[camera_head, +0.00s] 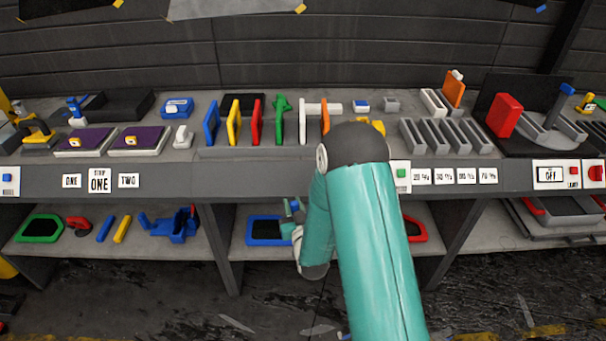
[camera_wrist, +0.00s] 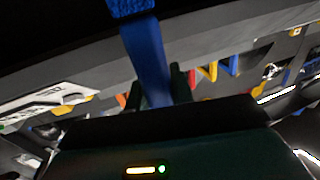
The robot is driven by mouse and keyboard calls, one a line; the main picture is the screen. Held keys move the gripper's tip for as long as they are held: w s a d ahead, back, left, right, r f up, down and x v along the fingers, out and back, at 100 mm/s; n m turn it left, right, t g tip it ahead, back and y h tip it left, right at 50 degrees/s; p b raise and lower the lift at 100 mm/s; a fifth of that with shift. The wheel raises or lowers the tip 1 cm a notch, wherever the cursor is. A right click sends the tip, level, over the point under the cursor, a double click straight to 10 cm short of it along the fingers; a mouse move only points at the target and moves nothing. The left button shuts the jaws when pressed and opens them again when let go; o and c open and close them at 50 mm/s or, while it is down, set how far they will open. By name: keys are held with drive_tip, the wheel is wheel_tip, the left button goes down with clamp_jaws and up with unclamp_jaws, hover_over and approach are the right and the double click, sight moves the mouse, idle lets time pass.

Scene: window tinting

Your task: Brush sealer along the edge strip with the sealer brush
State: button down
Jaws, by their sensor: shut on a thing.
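My gripper (camera_wrist: 156,84) is shut on a blue tool (camera_wrist: 146,50). In the wrist view its flat blue handle runs up between the dark fingers to a wider, rough-textured blue end at the top edge. I take it for the sealer brush, but the view does not show this clearly. In the head view my arm bends down in front of the bench, and my wrist is low, near the lower shelf; the fingers are mostly hidden or too small to read. I cannot make out which piece is the edge strip.
The bench's front edge (camera_head: 265,178) runs across the view. A rack holds coloured upright tools, including a yellow one (camera_head: 234,122). A blue-rimmed tray (camera_head: 262,242) lies on the lower shelf near my wrist. Purple pads (camera_head: 152,140) lie at left; grey slots (camera_head: 447,137) stand at right.

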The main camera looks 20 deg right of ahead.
drive_tip(key=shift+f, duration=0.1)
idle(0.3)
drive_tip(key=s+f, duration=0.5)
drive_tip(key=f, duration=0.1)
drive_tip(key=shift+d, duration=0.15)
